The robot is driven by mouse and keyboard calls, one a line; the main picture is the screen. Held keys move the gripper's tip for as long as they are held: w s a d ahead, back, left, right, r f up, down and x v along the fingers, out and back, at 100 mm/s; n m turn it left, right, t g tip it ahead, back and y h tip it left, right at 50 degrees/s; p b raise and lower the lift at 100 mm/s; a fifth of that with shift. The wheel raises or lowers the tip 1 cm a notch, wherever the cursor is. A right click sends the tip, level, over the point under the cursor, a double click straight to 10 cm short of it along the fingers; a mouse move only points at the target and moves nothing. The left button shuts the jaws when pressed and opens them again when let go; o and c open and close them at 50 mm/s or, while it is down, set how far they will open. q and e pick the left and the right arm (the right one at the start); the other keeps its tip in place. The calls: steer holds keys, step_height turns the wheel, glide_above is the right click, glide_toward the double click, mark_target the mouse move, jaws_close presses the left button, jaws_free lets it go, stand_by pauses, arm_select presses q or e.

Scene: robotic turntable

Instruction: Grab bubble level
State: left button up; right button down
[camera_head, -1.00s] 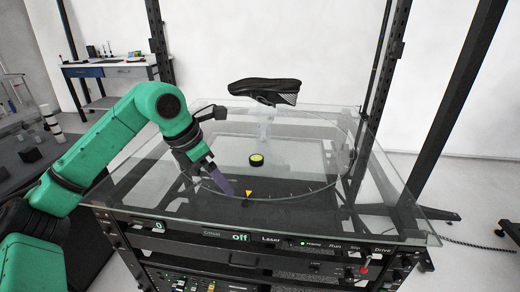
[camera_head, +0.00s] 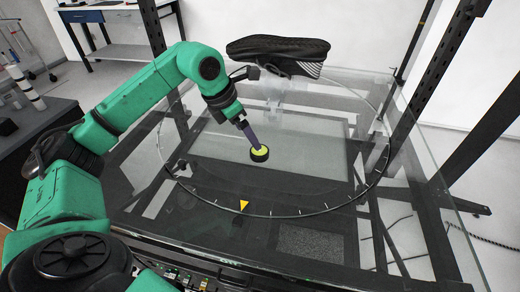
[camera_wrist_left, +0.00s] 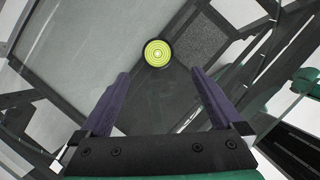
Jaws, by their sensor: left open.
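The bubble level (camera_head: 259,154) is a small round black puck with a yellow-green top. It lies on the glass turntable (camera_head: 300,200). In the left wrist view the bubble level (camera_wrist_left: 158,53) shows concentric rings on its face, ahead of and between the lines of the two fingers. My left gripper (camera_head: 254,142) has purple fingers and appears right at the level's upper left edge in the head view. In the left wrist view the gripper (camera_wrist_left: 160,85) is open with nothing between its fingers. I cannot tell whether a finger touches the level. My right gripper is not in view.
A black shoe (camera_head: 280,53) sits on a clear stand (camera_head: 273,93) behind the level. Dark upright posts (camera_head: 437,75) stand at the right. A yellow triangle marker (camera_head: 244,205) lies near the front rim. The glass around the level is mostly clear.

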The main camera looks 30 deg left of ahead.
mark_target(259, 153)
arm_select(q)
steer(key=p+x, duration=0.1)
steer(key=x, duration=0.7)
steer(key=shift+w+f+p, duration=0.15)
steer(key=shift+w+p, duration=0.2)
steer(key=shift+w+f, duration=0.1)
steer(key=shift+f, duration=0.05)
steer(key=c, duration=1.6)
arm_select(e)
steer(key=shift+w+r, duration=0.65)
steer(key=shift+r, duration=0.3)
